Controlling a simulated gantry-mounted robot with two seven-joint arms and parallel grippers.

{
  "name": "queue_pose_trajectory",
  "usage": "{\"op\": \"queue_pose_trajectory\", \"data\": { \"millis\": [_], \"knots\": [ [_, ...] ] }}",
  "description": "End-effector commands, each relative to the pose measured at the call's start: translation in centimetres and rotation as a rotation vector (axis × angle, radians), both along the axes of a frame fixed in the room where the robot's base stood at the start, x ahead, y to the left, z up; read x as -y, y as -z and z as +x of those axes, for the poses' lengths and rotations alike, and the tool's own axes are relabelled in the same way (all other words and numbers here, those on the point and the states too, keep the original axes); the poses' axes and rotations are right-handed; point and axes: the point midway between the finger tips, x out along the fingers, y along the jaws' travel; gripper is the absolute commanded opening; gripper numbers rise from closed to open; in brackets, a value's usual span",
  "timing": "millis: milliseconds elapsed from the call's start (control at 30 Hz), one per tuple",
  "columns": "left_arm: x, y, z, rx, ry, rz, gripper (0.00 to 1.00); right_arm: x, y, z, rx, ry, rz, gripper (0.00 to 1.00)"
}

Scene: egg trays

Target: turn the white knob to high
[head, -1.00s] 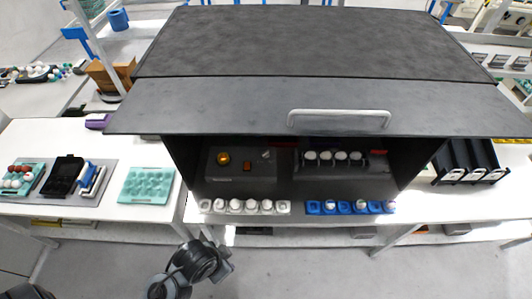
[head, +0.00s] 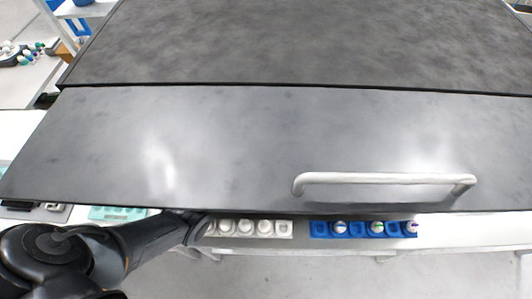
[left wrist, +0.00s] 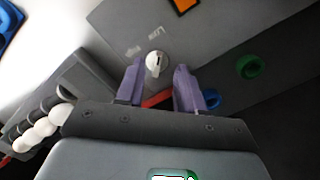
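The white knob (left wrist: 153,66) is on a dark grey panel in the left wrist view, with small pale lettering beside it too blurred to read. My left gripper (left wrist: 159,70) has two purple fingers, spread apart, with the knob between or just beyond their tips. I cannot tell if they touch it. In the head view, my left arm comes in from the left and its end goes under the black cabinet door (head: 230,140), so the gripper and knob are hidden there. My right gripper is in neither view.
A green round part (left wrist: 248,66), a blue ring (left wrist: 210,98) and an orange switch (left wrist: 184,4) are near the knob. A rack of white round items (left wrist: 42,130) lies left. A white tray (head: 285,228) and blue tray (head: 320,229) sit in front of the cabinet.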

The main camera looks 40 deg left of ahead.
Motion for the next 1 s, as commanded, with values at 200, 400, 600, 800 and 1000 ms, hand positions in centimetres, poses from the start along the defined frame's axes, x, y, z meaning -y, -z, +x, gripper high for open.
{"op": "queue_pose_trajectory", "data": {
  "millis": [200, 400, 600, 800, 1000],
  "knots": [
    [0.0, -2.5, 3.1, 0.068, 0.000, -0.001, 0.37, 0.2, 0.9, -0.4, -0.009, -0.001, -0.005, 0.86],
    [0.0, -0.6, 3.2, 0.071, 0.000, -0.001, 0.37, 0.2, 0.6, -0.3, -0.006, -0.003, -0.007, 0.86],
    [0.1, 2.8, 3.2, 0.071, 0.000, -0.001, 0.37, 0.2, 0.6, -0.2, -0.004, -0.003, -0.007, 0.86],
    [0.1, 5.7, 3.2, 0.071, 0.001, -0.001, 0.37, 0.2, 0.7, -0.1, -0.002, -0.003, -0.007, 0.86],
    [0.0, 7.3, 3.2, 0.072, 0.001, 0.000, 0.37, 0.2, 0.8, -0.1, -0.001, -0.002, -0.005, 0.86]
  ]
}}
